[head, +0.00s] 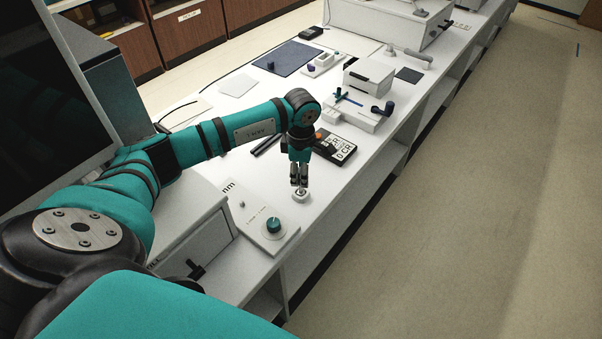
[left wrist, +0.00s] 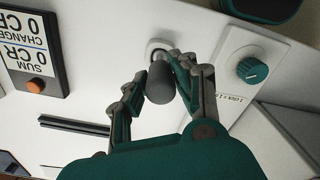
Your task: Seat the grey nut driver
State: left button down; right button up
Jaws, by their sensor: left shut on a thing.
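The grey nut driver (left wrist: 161,82) is between the fingers of my left gripper (left wrist: 155,88) in the left wrist view, its rounded grey end towards the camera. My left gripper (head: 299,183) points down over the white counter in the head view and is shut on the driver. A small white round fitting (left wrist: 158,48) lies at the driver's far end. It also shows just below the fingertips in the head view (head: 300,196). The fingers hide part of the contact, so I cannot tell whether the driver is in the fitting. My right gripper is not in view.
A white panel with a teal knob (head: 273,225) is near the gripper, towards the front. A black display with an orange button (left wrist: 36,86) stands on the other side. Dark strips (left wrist: 75,126) lie on the counter (head: 335,205). A white box (head: 368,76) stands further back.

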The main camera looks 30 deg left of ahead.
pick_arm(q)
jog(key=c, duration=1)
grip_release()
notch_tip(320, 180, up, 12)
jog(key=shift+f, duration=0.1)
